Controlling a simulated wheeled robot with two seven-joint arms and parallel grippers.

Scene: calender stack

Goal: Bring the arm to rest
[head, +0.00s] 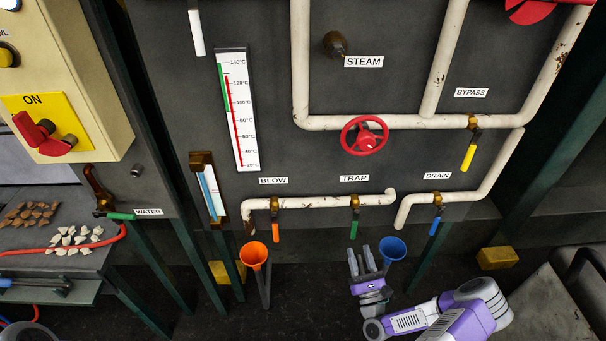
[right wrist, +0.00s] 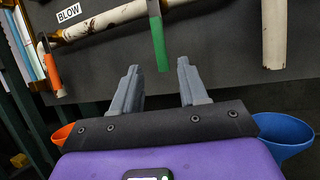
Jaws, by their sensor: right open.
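My right gripper (head: 362,262) is open and empty in front of the lower part of the dark panel, just left of the blue funnel (head: 392,248). In the right wrist view its two grey fingers (right wrist: 158,90) stand apart with nothing between them. The green trap valve handle (head: 354,229) hangs down above the gripper; it also shows beyond the fingers in the right wrist view (right wrist: 159,43). My purple right arm (head: 450,318) comes in from the lower right. My left gripper is not clearly in view.
An orange funnel (head: 253,255) stands left of the gripper. Pale pipes carry orange (head: 276,233), blue (head: 434,226) and yellow (head: 468,157) handles. A red handwheel (head: 364,136) sits above. A yellow block (head: 497,258) lies to the right. Dark floor is open between the funnels.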

